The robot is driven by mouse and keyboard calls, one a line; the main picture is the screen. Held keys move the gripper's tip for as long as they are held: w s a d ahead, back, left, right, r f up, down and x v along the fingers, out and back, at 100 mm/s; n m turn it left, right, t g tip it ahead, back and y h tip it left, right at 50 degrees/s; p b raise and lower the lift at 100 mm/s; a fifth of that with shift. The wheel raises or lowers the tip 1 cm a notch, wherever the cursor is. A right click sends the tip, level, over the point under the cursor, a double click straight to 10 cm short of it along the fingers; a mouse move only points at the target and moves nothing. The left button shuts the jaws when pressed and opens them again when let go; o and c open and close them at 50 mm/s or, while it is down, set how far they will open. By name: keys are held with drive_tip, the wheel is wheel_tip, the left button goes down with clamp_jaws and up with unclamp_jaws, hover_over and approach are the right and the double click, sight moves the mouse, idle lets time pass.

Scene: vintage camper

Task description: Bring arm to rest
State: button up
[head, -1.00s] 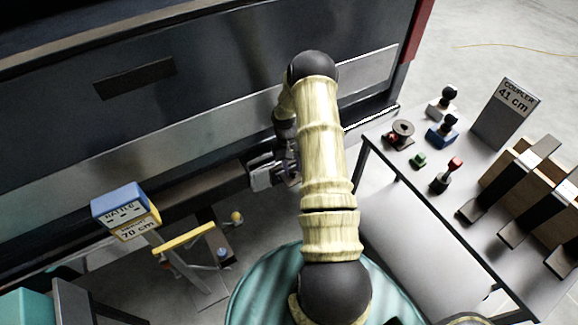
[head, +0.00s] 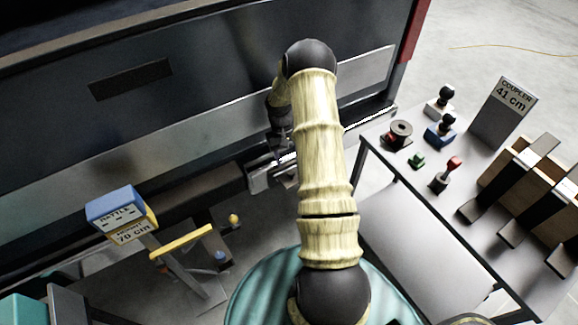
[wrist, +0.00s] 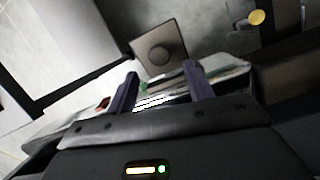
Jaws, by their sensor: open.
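My arm reaches forward over the round teal surface (head: 262,290) toward the dark camper side. My gripper (head: 270,172) is beside the arm's far end, near the long dark beam along the camper's lower edge, and is partly hidden by the arm. In the wrist view my gripper (wrist: 165,85) shows two dark purple fingers spread apart with nothing held between them. A square grey plate with a round mark (wrist: 160,52) shows beyond the fingertips, apparently not gripped.
Bare floor shows between.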

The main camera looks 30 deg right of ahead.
drive_tip(key=shift+v, duration=1.3)
drive_tip(key=s+a+r+n+t, duration=0.2)
drive_tip(key=s+a+r, duration=0.3)
drive_tip(key=a+r, duration=0.7)
drive_tip(key=s+a+r+t, duration=0.1)
drive_tip(key=s+a+r, duration=0.3)
drive_tip(key=s, duration=0.2)
drive_tip(key=s+a+r+t, duration=0.2)
drive_tip(key=s+a+r, duration=0.1)
drive_tip(key=s, duration=0.4)
drive_tip(key=shift+a+r+n, duration=0.3)
drive_tip(key=shift+a+r, duration=0.1)
drive_tip(key=shift+r, duration=0.25)
drive_tip(key=shift+w, duration=0.1)
drive_tip(key=shift+s, duration=0.2)
